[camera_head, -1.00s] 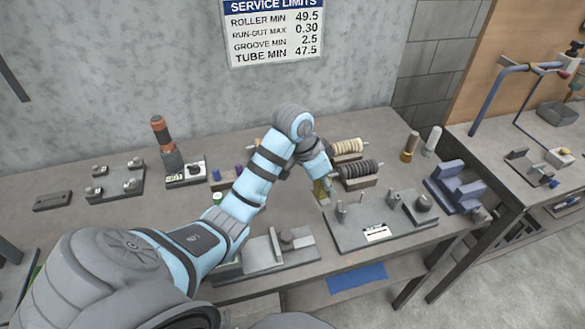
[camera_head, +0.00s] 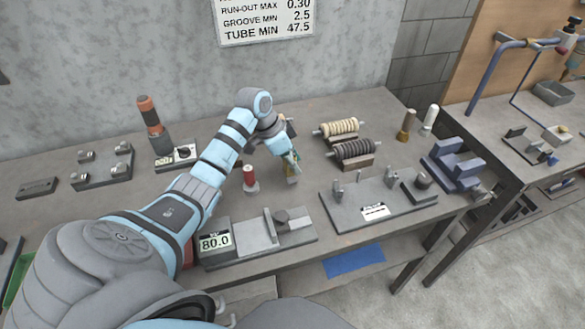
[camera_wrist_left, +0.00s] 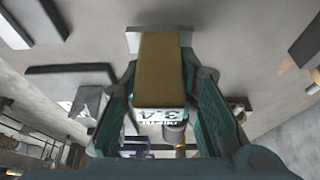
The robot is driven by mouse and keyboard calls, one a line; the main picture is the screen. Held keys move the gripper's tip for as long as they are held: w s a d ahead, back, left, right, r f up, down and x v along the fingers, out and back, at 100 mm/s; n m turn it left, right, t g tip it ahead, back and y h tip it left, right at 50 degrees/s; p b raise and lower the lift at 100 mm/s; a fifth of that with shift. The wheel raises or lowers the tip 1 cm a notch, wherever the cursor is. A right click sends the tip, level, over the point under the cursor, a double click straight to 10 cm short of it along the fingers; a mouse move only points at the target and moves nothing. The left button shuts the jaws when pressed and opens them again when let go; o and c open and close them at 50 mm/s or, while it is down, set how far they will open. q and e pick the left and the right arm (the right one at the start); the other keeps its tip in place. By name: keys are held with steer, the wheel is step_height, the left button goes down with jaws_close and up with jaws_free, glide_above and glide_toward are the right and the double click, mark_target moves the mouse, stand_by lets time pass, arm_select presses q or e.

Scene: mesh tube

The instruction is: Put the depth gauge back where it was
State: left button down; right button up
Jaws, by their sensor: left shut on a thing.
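The depth gauge (camera_wrist_left: 159,62) has a yellow-brown body, a small white readout at its near end and a flat grey foot at its far end. My left gripper (camera_head: 290,170) is shut on it. In the wrist view the two teal fingers of the left gripper (camera_wrist_left: 165,105) press on either side of the gauge. In the head view the gauge (camera_head: 293,176) is small and partly covered by the fingers, over the middle of the bench. Whether it touches the bench is hard to tell. My right gripper is not in view.
A red cylinder on a pale base (camera_head: 250,178) stands left of the gauge. Two rollers, one cream (camera_head: 338,128) and one dark (camera_head: 354,150), lie to the right. A plate with posts (camera_head: 345,213) and an instrument reading 80.0 (camera_head: 250,244) sit along the front edge.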

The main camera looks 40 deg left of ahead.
arm_select(q)
step_height(320, 180, down, 2)
steer(key=shift+f, duration=0.15)
steer(key=c, duration=1.2)
jaws_free()
steer(key=shift+c, duration=0.2)
steer(key=p+v, duration=0.1)
steer(key=v, duration=1.1)
steer(key=shift+w+d, duration=0.15)
